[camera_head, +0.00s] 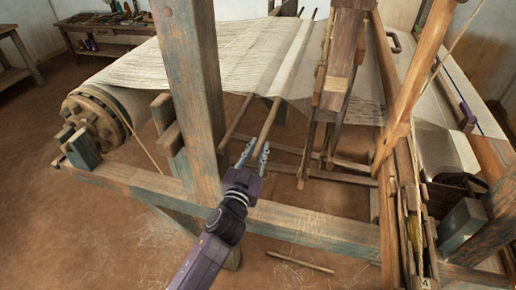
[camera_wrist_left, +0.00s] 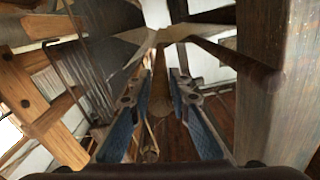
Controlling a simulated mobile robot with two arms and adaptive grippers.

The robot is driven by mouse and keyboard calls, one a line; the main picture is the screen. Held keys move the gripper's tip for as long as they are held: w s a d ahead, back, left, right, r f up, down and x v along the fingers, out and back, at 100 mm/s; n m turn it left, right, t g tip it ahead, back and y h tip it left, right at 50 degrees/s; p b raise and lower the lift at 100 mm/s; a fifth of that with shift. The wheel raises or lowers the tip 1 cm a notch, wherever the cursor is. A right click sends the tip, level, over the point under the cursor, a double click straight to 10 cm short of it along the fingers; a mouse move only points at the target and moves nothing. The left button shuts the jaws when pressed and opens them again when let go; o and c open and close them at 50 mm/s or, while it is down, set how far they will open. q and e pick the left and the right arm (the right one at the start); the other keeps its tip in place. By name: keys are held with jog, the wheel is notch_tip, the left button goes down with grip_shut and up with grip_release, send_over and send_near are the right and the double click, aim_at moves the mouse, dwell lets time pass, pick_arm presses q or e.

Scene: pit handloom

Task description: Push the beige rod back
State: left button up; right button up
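The beige rod (camera_head: 270,118) is a long, thin round stick. It slants from under the white warp threads toward my left arm. My left gripper (camera_head: 254,150) is at its near end, with one blue finger on each side of the rod. In the left wrist view the rod (camera_wrist_left: 160,97) runs away between the spread fingers (camera_wrist_left: 160,80). Its near end shows low between them, and narrow gaps appear on both sides. The far part of the rod is hidden by the loom. My right gripper is not in view.
A thick wooden post (camera_head: 195,90) stands just left of my left gripper. A second, browner rod (camera_head: 236,120) lies close on the left. A horizontal beam (camera_head: 290,217) crosses below. Hanging wooden frames (camera_head: 340,70) stand to the right. A loose stick (camera_head: 300,262) lies on the floor.

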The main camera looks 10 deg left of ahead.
pick_arm(q)
grip_shut()
jog(key=a+p, duration=0.1)
jog(key=a, duration=0.4)
jog(key=shift+w+a, duration=0.1)
jog(key=shift+a, duration=0.1)
jog(key=o, duration=0.6)
grip_release()
jog(key=shift+a, duration=0.1)
jog(key=shift+c, duration=0.2)
